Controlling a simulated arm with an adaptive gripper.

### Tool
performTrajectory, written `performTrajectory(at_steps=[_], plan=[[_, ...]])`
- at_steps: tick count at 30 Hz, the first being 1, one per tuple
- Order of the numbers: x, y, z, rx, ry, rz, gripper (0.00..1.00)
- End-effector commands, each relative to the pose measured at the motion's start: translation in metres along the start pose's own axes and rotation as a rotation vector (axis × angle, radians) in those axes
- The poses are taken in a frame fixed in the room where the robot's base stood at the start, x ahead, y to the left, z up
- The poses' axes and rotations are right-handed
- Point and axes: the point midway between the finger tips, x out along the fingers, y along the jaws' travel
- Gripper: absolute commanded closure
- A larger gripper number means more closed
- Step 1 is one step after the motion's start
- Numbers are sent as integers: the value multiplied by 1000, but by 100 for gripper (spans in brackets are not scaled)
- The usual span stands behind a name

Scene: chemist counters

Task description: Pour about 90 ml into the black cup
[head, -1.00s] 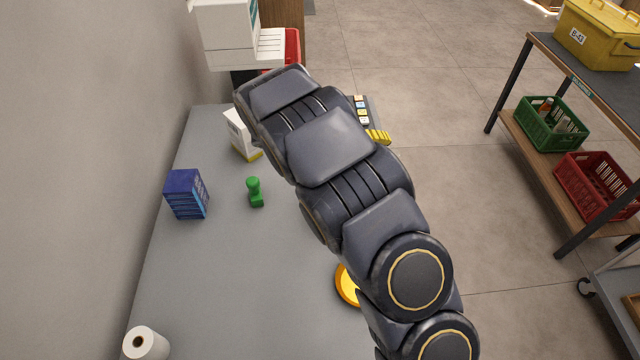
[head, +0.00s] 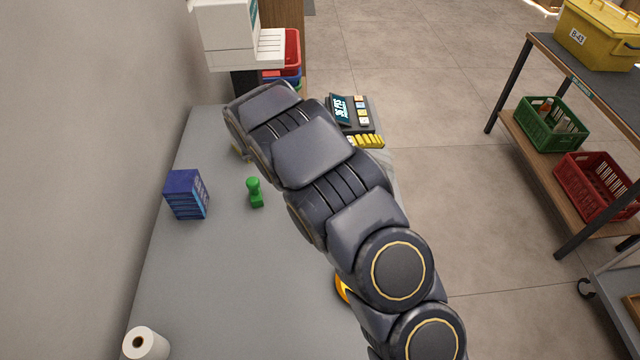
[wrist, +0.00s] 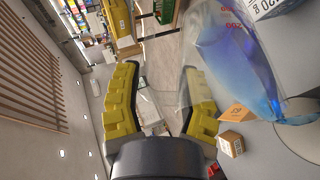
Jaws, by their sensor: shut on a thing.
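A clear vessel (wrist: 207,45) with red markings and blue liquid (wrist: 240,72) fills the right of the wrist view. It looks tilted, and the liquid lies along one side. My gripper (wrist: 160,105) has yellow fingers closed on a clear part of this vessel; the exact grip is hard to make out. In the head view, yellow finger pads of my gripper (head: 367,141) show just past my arm, with a faint clear edge of the vessel (head: 391,175) below them. I cannot make out the black cup in either view; my arm covers much of the counter.
On the grey counter (head: 220,270) stand a blue box (head: 187,194), a green stamp-like object (head: 255,192) and a white roll (head: 146,344). A dark device with a screen (head: 350,112) lies beyond my gripper. The counter's left half has free room.

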Motion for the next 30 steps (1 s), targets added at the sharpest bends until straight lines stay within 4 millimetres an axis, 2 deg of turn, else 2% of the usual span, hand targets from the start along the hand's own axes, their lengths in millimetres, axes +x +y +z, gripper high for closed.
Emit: performTrajectory(at_steps=[30], plan=[[-7,2,-3,-24,1,63,90]])
